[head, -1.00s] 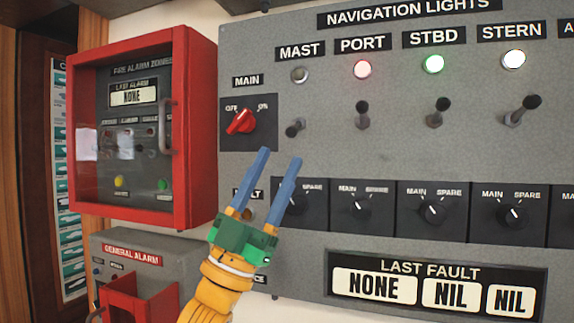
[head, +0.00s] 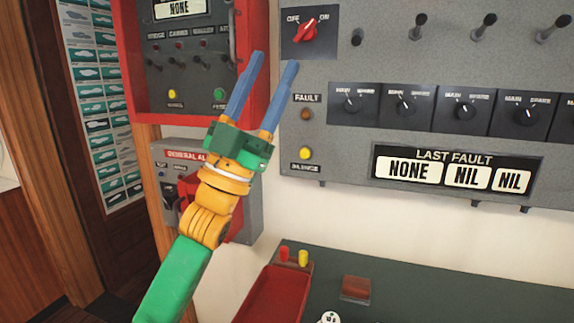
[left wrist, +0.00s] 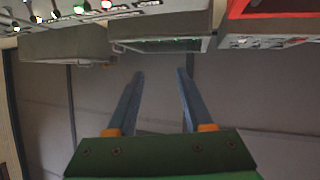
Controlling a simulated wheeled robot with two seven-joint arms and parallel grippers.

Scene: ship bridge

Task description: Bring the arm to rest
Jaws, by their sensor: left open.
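My left gripper (head: 266,85) is open and empty, its two blue fingers pointing up in the head view. In that view it stands in front of the red fire alarm box (head: 129,60) and left of the navigation lights panel (head: 345,150). The left wrist view shows the same two fingers (left wrist: 158,80) apart with nothing between them. The red main rotary switch (head: 306,31) is on the panel, to the right of the fingers. My right gripper is not in view.
Below the fire alarm box is the general alarm box (head: 250,205), partly hidden by my arm. A dark green desk top (head: 440,295) lies below the panel, with a red tray (head: 270,300) and a small brown block (head: 355,289). The wall (head: 340,220) between panel and desk is bare.

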